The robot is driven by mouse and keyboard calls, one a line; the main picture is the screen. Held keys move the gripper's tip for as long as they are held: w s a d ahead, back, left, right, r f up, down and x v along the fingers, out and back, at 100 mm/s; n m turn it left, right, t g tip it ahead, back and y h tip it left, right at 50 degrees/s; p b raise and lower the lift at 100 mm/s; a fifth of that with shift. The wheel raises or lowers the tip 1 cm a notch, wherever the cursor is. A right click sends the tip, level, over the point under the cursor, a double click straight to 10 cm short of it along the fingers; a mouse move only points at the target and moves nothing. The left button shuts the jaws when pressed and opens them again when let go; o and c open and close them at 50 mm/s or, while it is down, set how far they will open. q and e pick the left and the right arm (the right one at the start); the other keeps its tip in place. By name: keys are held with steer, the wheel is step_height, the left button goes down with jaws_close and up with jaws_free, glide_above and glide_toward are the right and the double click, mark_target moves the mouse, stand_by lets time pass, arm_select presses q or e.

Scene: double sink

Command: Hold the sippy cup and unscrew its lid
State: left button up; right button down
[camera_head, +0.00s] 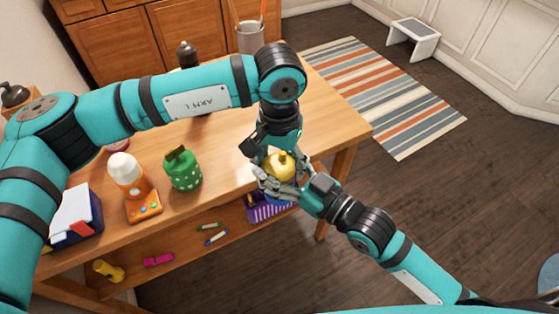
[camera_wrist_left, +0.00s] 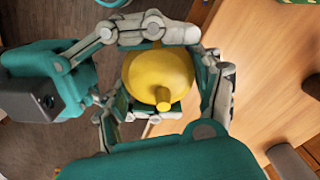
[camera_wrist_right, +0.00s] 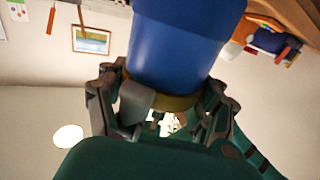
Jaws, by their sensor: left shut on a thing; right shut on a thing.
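The sippy cup has a rounded yellow lid (camera_head: 280,164) with a spout and a blue body (camera_wrist_right: 178,48). It is held off the front right edge of the table, above the floor. My left gripper (camera_head: 274,158) reaches down from above and is shut on the yellow lid; its fingers sit around the lid in the left wrist view (camera_wrist_left: 158,75). My right gripper (camera_head: 284,188) comes from the lower right and is shut on the cup, its fingers around the blue body close to a yellow band. The fingers hide much of the cup and the exact contact points.
A purple basket (camera_head: 264,213) sits on the shelf below the cup.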

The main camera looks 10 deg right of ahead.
arm_select(q)
steer(key=shift+w+a, duration=0.1)
steer(key=shift+c, duration=0.2)
steer(key=o, duration=1.3)
step_height(320, 180, up, 4)
steer(key=shift+r, duration=0.2)
steer(key=r+m, duration=0.2)
steer(key=r, duration=0.1)
steer(key=shift+s+a+m, duration=0.15)
steer(key=shift+s+m, duration=0.15)
steer(key=shift+m, duration=0.1)
steer(key=shift+c, duration=0.3)
steer(key=shift+s, duration=0.1)
steer(key=shift+f, duration=3.85)
